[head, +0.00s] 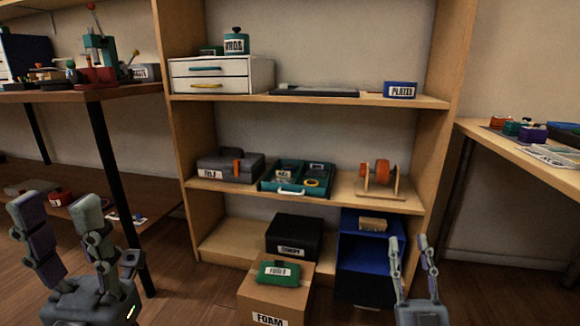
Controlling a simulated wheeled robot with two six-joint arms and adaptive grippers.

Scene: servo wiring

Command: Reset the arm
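My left gripper (55,205) is at the lower left, with its two fingers pointing up and spread apart. It is open and nothing shows between the fingers. My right gripper (408,241) is at the lower right, in front of the shelf's lower right corner. Its fingers also point up and stand apart, and it is empty. Neither gripper visibly touches anything.
A wooden shelf (211,238) stands ahead, holding a drawer box (222,76), toolboxes and a spool (376,172). A cardboard box (272,300) and a blue bin (362,252) stand low in front. Tables stand at left (120,91) and right (500,139).

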